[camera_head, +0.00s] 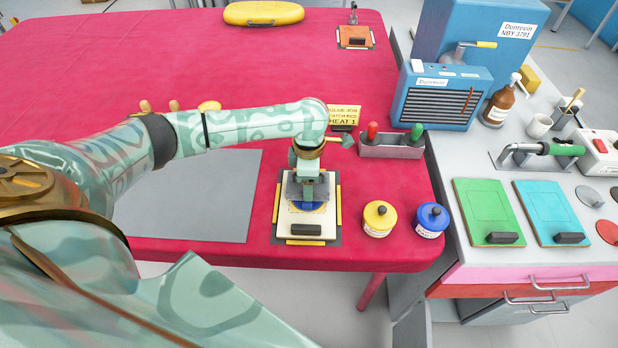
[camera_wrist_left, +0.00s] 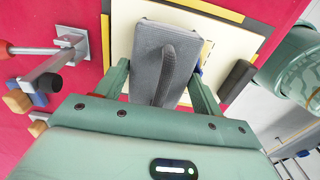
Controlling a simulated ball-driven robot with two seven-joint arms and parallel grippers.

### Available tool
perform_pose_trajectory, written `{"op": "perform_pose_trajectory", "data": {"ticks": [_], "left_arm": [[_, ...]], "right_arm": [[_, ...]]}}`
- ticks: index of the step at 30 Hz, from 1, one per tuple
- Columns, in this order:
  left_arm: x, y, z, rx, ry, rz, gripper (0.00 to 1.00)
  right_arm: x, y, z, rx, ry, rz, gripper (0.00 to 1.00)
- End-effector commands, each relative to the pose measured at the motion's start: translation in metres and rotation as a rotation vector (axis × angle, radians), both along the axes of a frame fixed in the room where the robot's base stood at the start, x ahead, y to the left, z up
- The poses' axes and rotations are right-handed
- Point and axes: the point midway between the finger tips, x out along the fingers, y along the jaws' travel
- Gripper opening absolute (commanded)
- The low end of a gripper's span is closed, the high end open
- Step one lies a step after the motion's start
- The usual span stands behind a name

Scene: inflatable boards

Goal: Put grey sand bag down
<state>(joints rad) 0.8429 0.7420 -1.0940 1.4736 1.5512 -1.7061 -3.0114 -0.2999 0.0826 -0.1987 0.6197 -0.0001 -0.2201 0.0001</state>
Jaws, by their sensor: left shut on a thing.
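The grey sand bag (camera_head: 294,188) is between the fingers of my left gripper (camera_head: 308,178), over the cream board at the front of the red table. In the left wrist view the bag (camera_wrist_left: 147,48) is a grey block with a dark strap on top, and the green fingers (camera_wrist_left: 160,85) are shut on its sides. The cream board (camera_head: 287,222) has yellow edge strips and a dark block at its near end. A blue patch (camera_head: 305,207) shows just below the bag. I cannot tell whether the bag touches the board. My right gripper is not in view.
A yellow tin (camera_head: 379,219) and a blue tin (camera_head: 431,221) stand right of the board. A grey rack (camera_head: 392,148) with red and green handles is behind them. A grey mat (camera_head: 200,200) lies left. The red table's (camera_head: 130,60) far part is mostly clear.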

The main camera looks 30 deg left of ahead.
Motion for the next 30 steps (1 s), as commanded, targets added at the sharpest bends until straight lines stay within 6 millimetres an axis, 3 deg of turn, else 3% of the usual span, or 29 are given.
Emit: {"op": "perform_pose_trajectory", "data": {"ticks": [5, 6, 7, 8, 22, 26, 30], "left_arm": [[0.001, 0.000, -0.003, 0.000, -0.001, 0.001, 0.29], [0.000, 0.000, -0.002, 0.001, 0.001, 0.000, 0.79], [0.000, 0.000, -0.002, 0.000, 0.000, 0.000, 0.87], [0.000, 0.000, -0.002, 0.000, 0.000, 0.000, 0.90], [-0.001, -0.002, 0.000, -0.003, 0.003, -0.001, 0.90], [0.000, -0.001, 0.016, -0.003, -0.001, -0.002, 0.90], [0.001, -0.001, 0.050, -0.003, -0.003, -0.002, 0.90]], "right_arm": [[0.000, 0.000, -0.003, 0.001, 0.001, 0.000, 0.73], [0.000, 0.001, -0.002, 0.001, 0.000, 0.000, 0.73], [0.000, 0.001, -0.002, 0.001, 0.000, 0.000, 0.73], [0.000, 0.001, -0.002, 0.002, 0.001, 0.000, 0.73], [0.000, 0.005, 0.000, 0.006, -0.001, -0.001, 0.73], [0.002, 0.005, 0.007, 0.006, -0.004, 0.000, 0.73], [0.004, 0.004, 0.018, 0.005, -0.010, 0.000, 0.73]]}}
